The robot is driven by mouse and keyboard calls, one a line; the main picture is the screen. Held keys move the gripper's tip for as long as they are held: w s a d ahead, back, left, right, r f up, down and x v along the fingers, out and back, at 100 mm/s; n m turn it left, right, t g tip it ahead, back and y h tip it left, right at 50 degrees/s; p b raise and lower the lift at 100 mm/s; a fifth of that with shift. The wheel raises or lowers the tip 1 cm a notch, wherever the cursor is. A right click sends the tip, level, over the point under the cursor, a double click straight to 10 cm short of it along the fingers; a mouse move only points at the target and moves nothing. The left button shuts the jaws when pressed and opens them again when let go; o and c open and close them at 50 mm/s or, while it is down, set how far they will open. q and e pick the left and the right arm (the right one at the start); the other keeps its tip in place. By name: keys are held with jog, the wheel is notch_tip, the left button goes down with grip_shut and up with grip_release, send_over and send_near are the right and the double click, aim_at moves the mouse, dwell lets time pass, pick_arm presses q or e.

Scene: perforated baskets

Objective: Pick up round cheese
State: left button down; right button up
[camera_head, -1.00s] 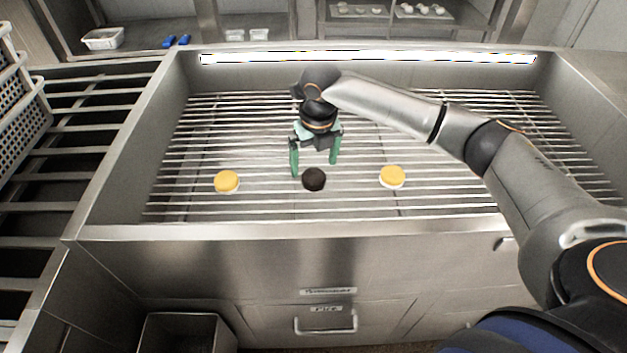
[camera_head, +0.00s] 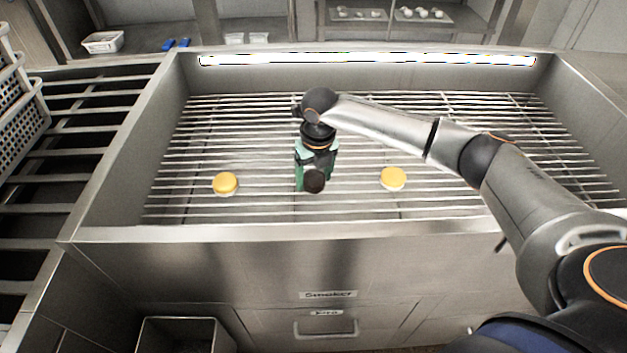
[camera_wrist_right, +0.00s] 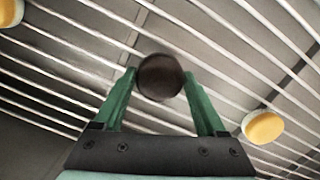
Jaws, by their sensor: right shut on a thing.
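A dark brown round piece (camera_head: 314,181), which may be the round cheese, is between the green fingers of my right gripper (camera_head: 312,178) over the rack. In the right wrist view the dark piece (camera_wrist_right: 160,77) sits between the two fingertips, and the gripper is shut on it. Two yellow round pieces with pale undersides lie on the rack, one to the left (camera_head: 225,183) and one to the right (camera_head: 393,178). A yellow piece also shows at the right of the wrist view (camera_wrist_right: 263,127). My left gripper is not in view.
The pieces are in a metal smoker basin with a barred rack (camera_head: 450,150) and a raised front rim (camera_head: 300,231). Perforated baskets (camera_head: 18,125) stand at the far left. The rack's back and sides are clear. A shelf with trays (camera_head: 425,14) is behind.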

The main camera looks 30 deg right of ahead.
jog(key=c, duration=0.7)
jog(key=shift+c, duration=0.6)
jog(key=shift+r, duration=0.15)
